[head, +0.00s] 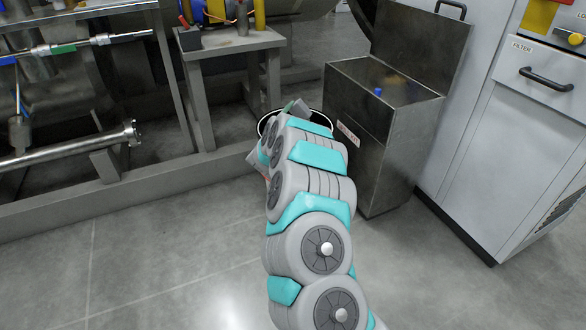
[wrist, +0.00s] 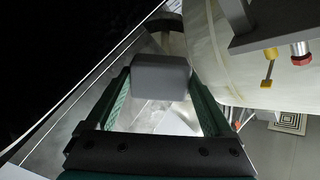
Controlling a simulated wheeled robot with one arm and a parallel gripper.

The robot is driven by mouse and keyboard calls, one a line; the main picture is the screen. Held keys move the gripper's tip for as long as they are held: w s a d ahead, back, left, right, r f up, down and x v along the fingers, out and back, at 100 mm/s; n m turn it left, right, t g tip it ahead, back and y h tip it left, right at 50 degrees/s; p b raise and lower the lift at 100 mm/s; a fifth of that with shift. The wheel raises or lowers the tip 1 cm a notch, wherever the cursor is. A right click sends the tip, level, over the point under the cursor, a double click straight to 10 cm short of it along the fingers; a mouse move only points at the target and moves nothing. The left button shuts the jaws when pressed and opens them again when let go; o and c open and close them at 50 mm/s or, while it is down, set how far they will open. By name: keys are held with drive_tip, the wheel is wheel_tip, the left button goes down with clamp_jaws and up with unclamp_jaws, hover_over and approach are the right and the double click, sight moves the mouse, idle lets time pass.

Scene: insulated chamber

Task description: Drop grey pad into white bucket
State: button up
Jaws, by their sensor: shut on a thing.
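The grey pad (wrist: 160,76) is a dark grey block with rounded edges, seen in the wrist view. My gripper (wrist: 160,88) is shut on it, with one green-lined finger on each side. I cannot tell the height of the pad above the rim.
A small grey table (head: 230,42) is behind. A metal frame with pipes (head: 75,160) is at the left. Grey cabinets (head: 530,130) stand at the right. The front floor is clear.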

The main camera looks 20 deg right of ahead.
drive_tip(key=shift+f, duration=0.3)
drive_tip(key=o, duration=0.9)
drive_tip(key=shift+s+a, duration=0.1)
drive_tip(key=shift+s, duration=0.05)
drive_tip(key=shift+p+v, duration=0.35)
drive_tip(key=shift+v, duration=3.4)
